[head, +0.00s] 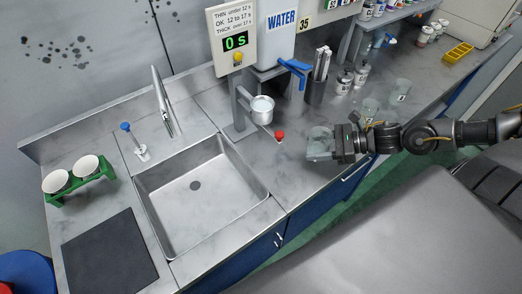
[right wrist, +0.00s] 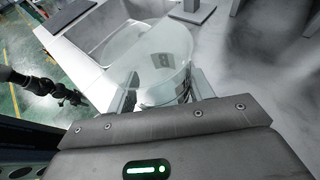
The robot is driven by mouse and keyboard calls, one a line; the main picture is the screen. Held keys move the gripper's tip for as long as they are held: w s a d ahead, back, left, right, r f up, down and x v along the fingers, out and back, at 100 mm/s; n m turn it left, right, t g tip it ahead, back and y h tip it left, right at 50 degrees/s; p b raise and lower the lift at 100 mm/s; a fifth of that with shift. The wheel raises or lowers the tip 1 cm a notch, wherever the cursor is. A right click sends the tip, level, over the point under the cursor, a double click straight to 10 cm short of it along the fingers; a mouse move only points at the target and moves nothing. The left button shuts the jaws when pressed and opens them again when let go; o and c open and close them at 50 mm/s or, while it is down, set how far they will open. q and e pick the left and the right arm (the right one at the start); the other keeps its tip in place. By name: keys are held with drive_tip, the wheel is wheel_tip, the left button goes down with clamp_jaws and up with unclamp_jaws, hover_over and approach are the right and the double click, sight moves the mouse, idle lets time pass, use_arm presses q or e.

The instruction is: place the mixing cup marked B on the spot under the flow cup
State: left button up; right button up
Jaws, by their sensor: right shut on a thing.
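My right gripper (head: 341,145) is shut on a clear mixing cup (head: 319,143), held near the counter's front edge. The right wrist view shows this cup (right wrist: 165,60) between the fingers, with a dark letter B seen through its wall. The flow cup (head: 262,108) is a metal cup on a grey stand, left of and behind the held cup. The spot under it cannot be made out clearly. A dark arm at the left of the right wrist view appears to be mine, with its left gripper (right wrist: 75,98) too small to read.
A red-topped item (head: 279,135) sits between the held cup and the flow cup stand. Two other clear cups (head: 370,108) (head: 401,90) stand to the right. The sink (head: 205,190) lies left of the stand. A holder with tools (head: 317,88) stands behind.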

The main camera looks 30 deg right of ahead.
drive_tip(key=p, duration=0.6)
hover_over(261, 154)
drive_tip(key=shift+s+d+r, duration=0.1)
drive_tip(key=shift+s+r, duration=0.05)
drive_tip(key=shift+s, duration=0.05)
drive_tip(key=shift+w+a, duration=0.2)
drive_tip(key=shift+a, duration=0.05)
drive_tip(key=shift+f+p, duration=0.75)
drive_tip(key=shift+f, duration=1.1)
drive_tip(key=shift+f, duration=0.1)
drive_tip(key=shift+f+b, duration=0.2)
drive_tip(key=shift+b, duration=0.15)
drive_tip(key=o, duration=1)
drive_tip(key=shift+o, duration=0.2)
